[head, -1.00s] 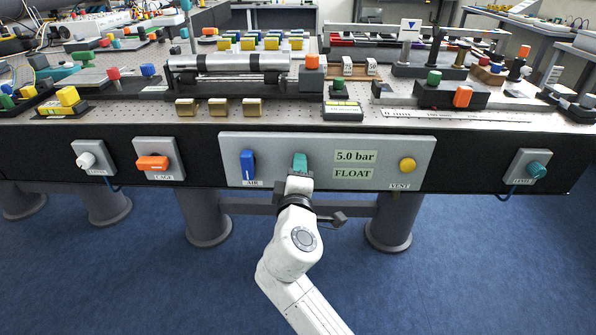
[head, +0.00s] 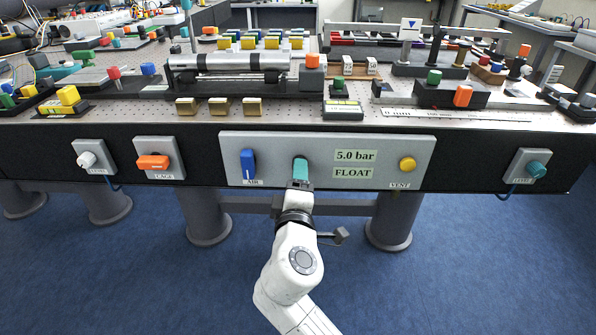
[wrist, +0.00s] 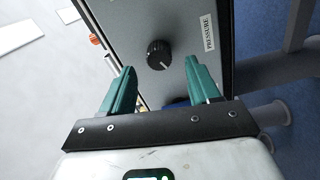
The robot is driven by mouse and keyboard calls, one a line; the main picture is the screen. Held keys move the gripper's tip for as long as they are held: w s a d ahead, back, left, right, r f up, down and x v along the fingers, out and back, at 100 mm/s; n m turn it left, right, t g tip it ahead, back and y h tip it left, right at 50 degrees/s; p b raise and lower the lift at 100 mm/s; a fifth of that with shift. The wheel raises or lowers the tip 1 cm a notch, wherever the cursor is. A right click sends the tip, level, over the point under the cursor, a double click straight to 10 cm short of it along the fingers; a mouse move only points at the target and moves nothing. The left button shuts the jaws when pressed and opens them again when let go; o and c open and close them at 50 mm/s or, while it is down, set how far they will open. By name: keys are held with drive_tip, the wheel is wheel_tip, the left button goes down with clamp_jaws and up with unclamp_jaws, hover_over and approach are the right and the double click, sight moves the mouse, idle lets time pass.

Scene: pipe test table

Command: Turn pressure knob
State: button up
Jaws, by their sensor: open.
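The pressure knob (wrist: 159,54) is small, round and black with a pale pointer mark, on a grey panel beside a "PRESSURE" label (wrist: 208,32) in the wrist view. My gripper (wrist: 160,66) is open, its two teal fingers apart on either side of the knob's line, with the knob visible beyond the tips. I see no contact with the knob. In the head view my gripper (head: 300,168) is in front of the middle of the panel (head: 326,140) and hides the knob.
A blue AIR handle (head: 248,166) is left of my gripper and a yellow VENT knob (head: 407,164) is to the right. An orange CAGE handle (head: 153,162) is farther left. Table legs (head: 391,222) stand below. Crowded apparatus covers the table top.

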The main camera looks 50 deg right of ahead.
drive_tip(key=v, duration=0.7)
drive_tip(key=shift+f, duration=0.1)
idle(0.4)
drive_tip(key=s+d+f+m+g+y, duration=0.1)
drive_tip(key=s+f+m+g+y, duration=0.15)
drive_tip(key=s+f, duration=0.4)
drive_tip(key=s+d+f+m+g+y, duration=0.1)
drive_tip(key=s+f+m+g+y, duration=0.2)
drive_tip(key=f, duration=0.7)
drive_tip(key=s+a+f+g+y, duration=0.5)
drive_tip(key=s+a+f+y, duration=0.35)
drive_tip(key=s, duration=0.25)
wheel_tip(320, 180, up, 17)
drive_tip(key=p, duration=1.7)
drive_tip(key=shift+w+f+m, duration=0.2)
drive_tip(key=shift+m, duration=0.15)
drive_tip(key=shift+t, duration=0.25)
idle(1.0)
